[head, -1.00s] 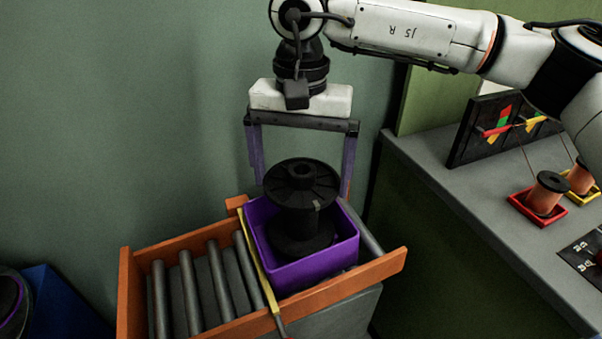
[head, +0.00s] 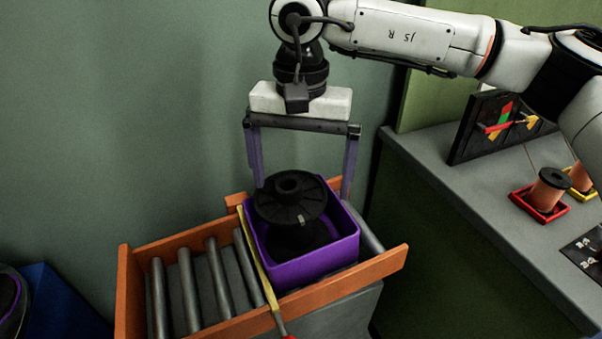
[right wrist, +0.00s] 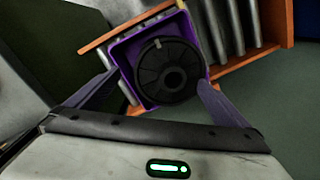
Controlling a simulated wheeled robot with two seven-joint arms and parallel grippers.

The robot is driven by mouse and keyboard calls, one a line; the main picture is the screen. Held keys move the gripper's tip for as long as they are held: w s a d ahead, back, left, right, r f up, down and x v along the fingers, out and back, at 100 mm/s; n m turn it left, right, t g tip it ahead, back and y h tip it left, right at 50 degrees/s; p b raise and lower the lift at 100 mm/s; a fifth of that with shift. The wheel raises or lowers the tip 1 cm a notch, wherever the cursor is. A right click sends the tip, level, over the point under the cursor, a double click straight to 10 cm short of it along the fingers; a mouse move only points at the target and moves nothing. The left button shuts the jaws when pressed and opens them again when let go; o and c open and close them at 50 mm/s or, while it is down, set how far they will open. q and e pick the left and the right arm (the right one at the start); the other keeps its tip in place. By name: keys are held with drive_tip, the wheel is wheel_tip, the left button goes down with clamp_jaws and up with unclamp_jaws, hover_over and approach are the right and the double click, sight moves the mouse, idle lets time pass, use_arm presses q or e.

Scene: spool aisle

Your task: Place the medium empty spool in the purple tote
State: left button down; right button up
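The medium empty spool (head: 290,199) is black and stands inside the purple tote (head: 318,264), its upper flange around rim height. It also shows from above in the right wrist view (right wrist: 153,72), within the tote (right wrist: 121,50). The spool leans slightly in the head view. My right gripper (head: 302,188) is open, its fingers spread wide on either side of the spool's upper flange. The spool's lower part is hidden by the tote wall. My left gripper is not in view.
The tote sits on an orange-framed roller conveyor (head: 160,252), beside a yellow bar (head: 259,262). A grey counter (head: 440,165) at right holds copper spools on a red tray (head: 540,208) and a yellow tray. A blue bin (head: 60,305) is at lower left.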

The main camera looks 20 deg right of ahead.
drive_tip(key=shift+r, duration=0.35)
wheel_tip(320, 180, up, 12)
drive_tip(key=p, duration=0.1)
drive_tip(key=shift+r+p, duration=0.25)
drive_tip(key=shift+p, duration=0.15)
drive_tip(key=shift+c, duration=0.3)
idle(0.7)
